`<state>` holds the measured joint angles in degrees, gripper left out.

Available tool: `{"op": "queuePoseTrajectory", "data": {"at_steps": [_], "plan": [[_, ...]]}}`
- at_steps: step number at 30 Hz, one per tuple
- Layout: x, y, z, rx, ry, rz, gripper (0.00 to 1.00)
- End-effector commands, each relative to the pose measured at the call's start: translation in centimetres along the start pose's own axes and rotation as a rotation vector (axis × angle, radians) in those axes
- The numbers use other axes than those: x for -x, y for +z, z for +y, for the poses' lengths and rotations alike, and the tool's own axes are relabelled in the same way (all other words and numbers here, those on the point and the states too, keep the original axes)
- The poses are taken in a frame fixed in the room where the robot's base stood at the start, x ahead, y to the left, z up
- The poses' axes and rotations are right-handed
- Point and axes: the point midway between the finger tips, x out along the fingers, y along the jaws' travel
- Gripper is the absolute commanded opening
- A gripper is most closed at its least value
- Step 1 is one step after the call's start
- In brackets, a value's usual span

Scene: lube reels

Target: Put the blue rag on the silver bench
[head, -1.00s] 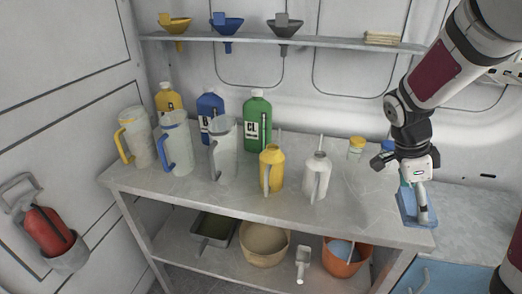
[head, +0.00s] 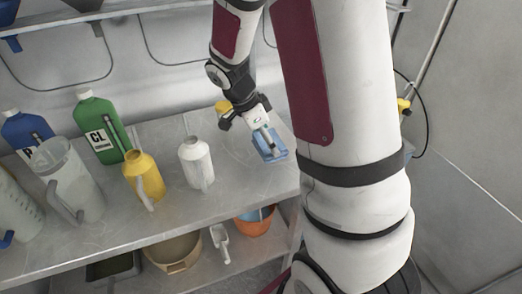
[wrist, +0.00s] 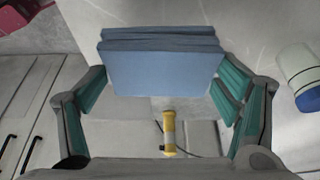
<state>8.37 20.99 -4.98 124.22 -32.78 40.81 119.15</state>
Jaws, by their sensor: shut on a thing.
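The blue rag (head: 270,148) is a flat folded cloth, held by my gripper (head: 265,134) at the right end of the metal bench (head: 225,181) in the head view. In the wrist view the rag (wrist: 162,72) sits between the two teal-padded fingers of my gripper (wrist: 160,88), which are shut on it. I cannot tell whether the rag touches the bench top or hangs just above it. The fingertips are small and partly hidden in the head view.
A white bottle (head: 195,163), a yellow jug (head: 145,179) and a green bottle (head: 101,127) stand on the bench left of the rag. A yellow-lidded jar (head: 222,107) is close behind my gripper. An orange bucket (head: 255,224) sits on the lower shelf.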

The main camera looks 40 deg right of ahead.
Motion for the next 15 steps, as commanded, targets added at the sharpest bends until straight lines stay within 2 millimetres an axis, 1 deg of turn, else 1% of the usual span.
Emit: {"op": "queuePoseTrajectory", "data": {"at_steps": [1,5,12,15], "plan": [[-0.6,0.2,0.1,0.001,0.004,0.000,0.55],[-1.5,0.6,0.0,0.000,0.001,0.001,0.55],[-4.3,1.8,0.1,0.002,0.003,0.001,0.55],[-4.7,2.0,0.0,0.000,0.000,-0.001,0.55]]}}
